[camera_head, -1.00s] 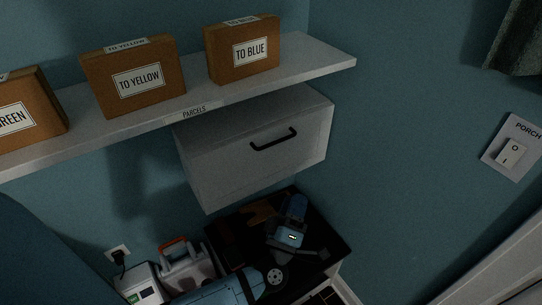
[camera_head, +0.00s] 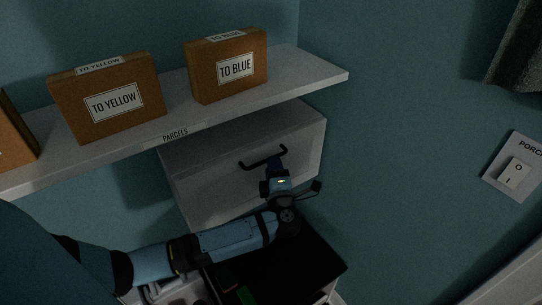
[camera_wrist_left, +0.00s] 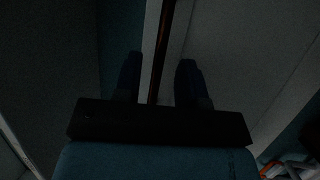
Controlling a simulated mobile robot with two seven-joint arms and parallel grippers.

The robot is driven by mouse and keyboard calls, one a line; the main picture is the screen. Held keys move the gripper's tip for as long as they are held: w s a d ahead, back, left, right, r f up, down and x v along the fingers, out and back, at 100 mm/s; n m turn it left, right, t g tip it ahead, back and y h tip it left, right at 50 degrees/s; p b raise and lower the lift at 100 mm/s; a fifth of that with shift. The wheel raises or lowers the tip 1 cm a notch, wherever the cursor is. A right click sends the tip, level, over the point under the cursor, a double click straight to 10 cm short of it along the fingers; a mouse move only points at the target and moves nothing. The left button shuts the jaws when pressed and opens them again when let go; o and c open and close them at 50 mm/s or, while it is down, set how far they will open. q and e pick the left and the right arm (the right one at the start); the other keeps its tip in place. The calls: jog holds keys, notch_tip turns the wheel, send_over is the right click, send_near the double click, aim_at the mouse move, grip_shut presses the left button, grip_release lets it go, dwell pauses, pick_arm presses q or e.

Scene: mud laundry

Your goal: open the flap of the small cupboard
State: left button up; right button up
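The small cupboard (camera_head: 215,182) is a pale box under the shelf, and its front flap looks shut. A dark bar handle (camera_head: 250,164) sits near the flap's top edge. My left gripper (camera_head: 277,160) is at the right part of the handle in the head view. In the left wrist view its two dark fingers (camera_wrist_left: 159,75) stand apart, with the handle bar (camera_wrist_left: 163,45) running between them. Gaps show on both sides of the bar, so the gripper is open. Whether a finger touches the bar cannot be told. My right gripper is not in view.
A shelf (camera_head: 207,122) labelled PARCELS runs above the cupboard, with brown boxes marked TO YELLOW (camera_head: 112,100) and TO BLUE (camera_head: 228,66) on it. A dark open-looking container or surface (camera_head: 290,262) lies below. A PORCH switch (camera_head: 515,172) is on the right wall.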

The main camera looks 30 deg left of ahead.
pick_arm(q)
jog(key=shift+x, duration=1.85)
grip_shut()
